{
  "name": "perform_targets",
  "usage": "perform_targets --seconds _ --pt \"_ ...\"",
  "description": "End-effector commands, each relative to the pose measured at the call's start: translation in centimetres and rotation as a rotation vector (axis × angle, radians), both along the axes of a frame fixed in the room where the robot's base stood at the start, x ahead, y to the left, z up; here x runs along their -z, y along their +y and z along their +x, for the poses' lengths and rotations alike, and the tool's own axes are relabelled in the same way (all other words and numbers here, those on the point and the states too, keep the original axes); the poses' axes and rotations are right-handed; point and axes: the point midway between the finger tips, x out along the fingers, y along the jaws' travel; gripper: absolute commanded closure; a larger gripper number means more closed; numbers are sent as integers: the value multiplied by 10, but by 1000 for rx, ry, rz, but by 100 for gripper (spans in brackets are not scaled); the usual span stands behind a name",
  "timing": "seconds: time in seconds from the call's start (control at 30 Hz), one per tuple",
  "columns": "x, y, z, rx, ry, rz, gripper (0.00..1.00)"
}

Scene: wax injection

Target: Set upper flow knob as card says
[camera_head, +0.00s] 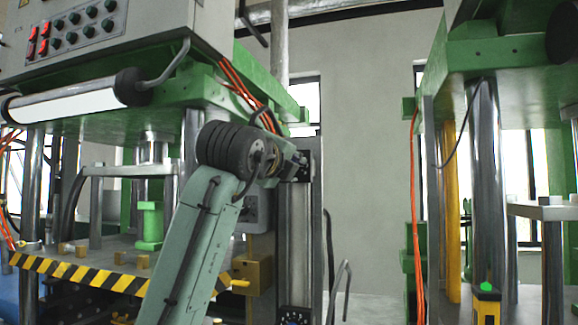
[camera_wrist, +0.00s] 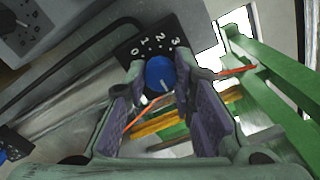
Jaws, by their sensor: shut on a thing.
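A blue knob (camera_wrist: 158,72) with a pale pointer line sits on a black dial plate (camera_wrist: 187,26) marked 0, 1, 2 and 3, in the upper middle of the wrist view. My gripper (camera_wrist: 163,78) is shut on the knob, with one fingertip on each side. The pale line shows on the knob's lower right part, away from the numbers in the picture. In the head view my arm hides the knob, and the gripper is small and mostly covered near the metal column (camera_head: 294,240). I cannot make out a card in either view.
A lower black dial plate (camera_head: 293,315) is at the column's foot. Green press frames (camera_head: 495,55) stand on both sides. A button panel (camera_head: 70,38) hangs at upper left. Orange cables (camera_head: 255,95) run close to my wrist. The grey wall's middle is open.

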Motion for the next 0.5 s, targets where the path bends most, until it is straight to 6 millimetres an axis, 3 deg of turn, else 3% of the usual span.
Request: perform_targets --seconds 0.4,0.43,0.5 --pt "0 0 0 1 -2 7 100" --pt "0 0 0 1 -2 7 76" --pt "0 0 0 1 -2 7 71"
